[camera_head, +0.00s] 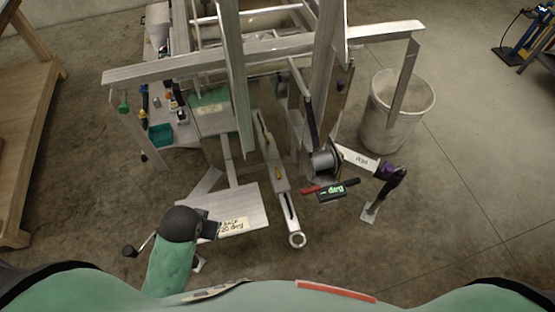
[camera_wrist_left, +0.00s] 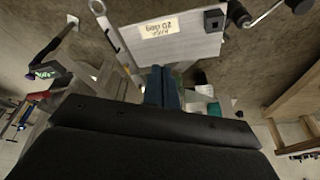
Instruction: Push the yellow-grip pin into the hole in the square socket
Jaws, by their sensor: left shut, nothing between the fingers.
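The square socket (camera_wrist_left: 213,19) is a dark block with a hole, at a corner of the pale metal plate (camera_wrist_left: 190,45) in the left wrist view. In the head view the plate (camera_head: 255,205) lies beside my left wrist, which appears to hide the socket. A small orange-yellow piece (camera_head: 280,172) lies on a metal bar in the head view; I cannot tell whether it is the yellow-grip pin. My left gripper (camera_wrist_left: 162,70) is shut and empty, its fingertips showing below the plate label in the left wrist view. My right gripper is not in view.
A crank handle (camera_head: 131,251) sticks out left of my wrist. The drawbar with an end ring (camera_head: 296,240) lies right of the plate. A wooden bench (camera_head: 25,140) is left.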

